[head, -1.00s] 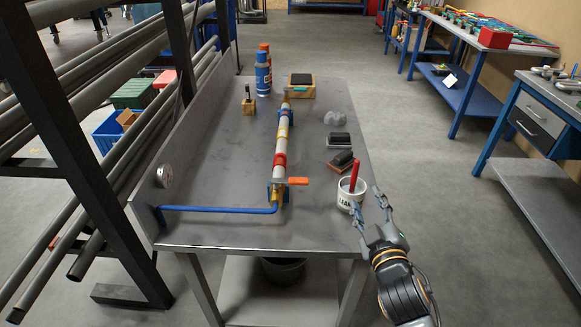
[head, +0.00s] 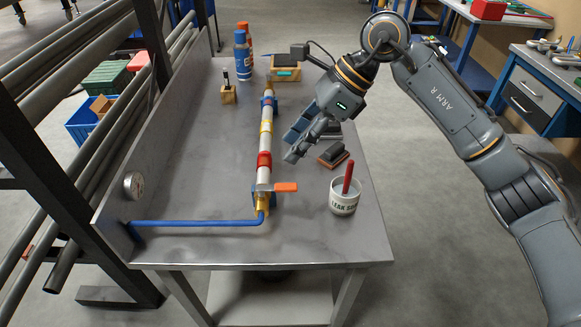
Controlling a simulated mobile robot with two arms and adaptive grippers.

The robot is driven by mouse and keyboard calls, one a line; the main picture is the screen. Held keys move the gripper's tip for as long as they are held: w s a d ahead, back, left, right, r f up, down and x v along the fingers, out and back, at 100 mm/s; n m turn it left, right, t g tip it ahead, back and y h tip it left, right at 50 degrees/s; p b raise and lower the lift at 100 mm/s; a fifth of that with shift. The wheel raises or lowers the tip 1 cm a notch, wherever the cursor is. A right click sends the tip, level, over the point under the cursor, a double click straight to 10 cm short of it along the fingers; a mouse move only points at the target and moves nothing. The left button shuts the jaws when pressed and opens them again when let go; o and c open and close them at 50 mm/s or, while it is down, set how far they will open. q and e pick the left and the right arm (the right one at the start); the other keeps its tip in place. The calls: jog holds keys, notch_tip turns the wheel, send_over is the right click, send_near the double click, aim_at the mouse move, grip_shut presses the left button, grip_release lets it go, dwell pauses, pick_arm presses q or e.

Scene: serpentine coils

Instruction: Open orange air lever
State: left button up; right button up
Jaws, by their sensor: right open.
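The orange air lever (head: 286,187) sits at the near end of a pipe assembly (head: 265,142) on the grey workbench. It points to the right, crosswise to the pipe, above a brass fitting (head: 262,201). A blue hose (head: 195,223) runs from that fitting to the left edge of the bench. My right gripper (head: 293,150) is open and empty, above the bench, right of the pipe and further back than the lever. It is apart from the lever and partly covers the dark blocks behind it. My left gripper is not in view.
A white cup (head: 344,201) with a red stick stands right of the lever. A dark block on a brown base (head: 333,156) lies close to my right gripper. Spray cans (head: 242,55) and a wooden box (head: 285,70) stand at the back. A gauge (head: 133,186) is on the left panel.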

jog(key=w+d+h, duration=0.2)
jog(key=d, duration=0.2)
jog(key=p, duration=0.4)
send_near(288, 186)
jog(key=shift+t, duration=0.3)
jog(key=x, duration=0.6)
jog(key=shift+s+a+f, duration=0.25)
jog(key=shift+f, duration=0.05)
jog(key=shift+a+f+h, duration=0.15)
jog(key=shift+f+h, duration=0.15)
jog(key=shift+f, duration=0.15)
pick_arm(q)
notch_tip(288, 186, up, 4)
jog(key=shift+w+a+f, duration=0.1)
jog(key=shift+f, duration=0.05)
pick_arm(e)
grip_shut()
